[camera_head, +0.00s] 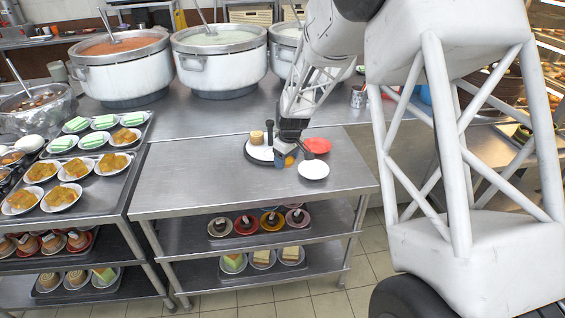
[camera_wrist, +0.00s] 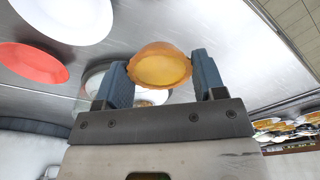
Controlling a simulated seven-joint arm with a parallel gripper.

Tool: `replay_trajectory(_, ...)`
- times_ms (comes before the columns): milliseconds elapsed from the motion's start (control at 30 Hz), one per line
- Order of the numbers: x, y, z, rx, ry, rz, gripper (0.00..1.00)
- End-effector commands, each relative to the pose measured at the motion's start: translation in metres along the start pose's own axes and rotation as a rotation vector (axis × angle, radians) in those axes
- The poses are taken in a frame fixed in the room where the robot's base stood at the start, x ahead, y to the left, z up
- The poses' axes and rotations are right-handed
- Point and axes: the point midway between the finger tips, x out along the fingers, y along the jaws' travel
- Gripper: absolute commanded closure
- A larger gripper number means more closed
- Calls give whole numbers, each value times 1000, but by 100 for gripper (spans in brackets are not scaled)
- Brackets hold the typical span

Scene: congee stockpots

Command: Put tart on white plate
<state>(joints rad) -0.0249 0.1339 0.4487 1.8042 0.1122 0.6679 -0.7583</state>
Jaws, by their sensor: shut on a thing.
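My gripper (camera_head: 284,161) is shut on a small orange-yellow tart. In the wrist view the tart (camera_wrist: 160,68) sits between the two blue fingers (camera_wrist: 161,76), its round top facing the camera. In the head view a bit of the tart (camera_head: 289,160) shows beside the fingers. A white plate (camera_head: 313,169) lies on the steel table just right of my gripper; a white plate (camera_wrist: 65,14) also shows at the top left of the wrist view. It looks empty. Whether the tart is clear of the table is hard to tell.
A red plate (camera_head: 317,146) lies behind the white plate. Large pots (camera_head: 220,62) stand behind. The table's front left (camera_head: 190,195) is clear.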

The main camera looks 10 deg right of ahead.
Motion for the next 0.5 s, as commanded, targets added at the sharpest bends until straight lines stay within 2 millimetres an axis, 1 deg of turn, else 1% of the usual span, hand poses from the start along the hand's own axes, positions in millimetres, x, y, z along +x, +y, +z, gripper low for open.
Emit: replay_trajectory(500,-48,73,22,-420,-4,-49,60)
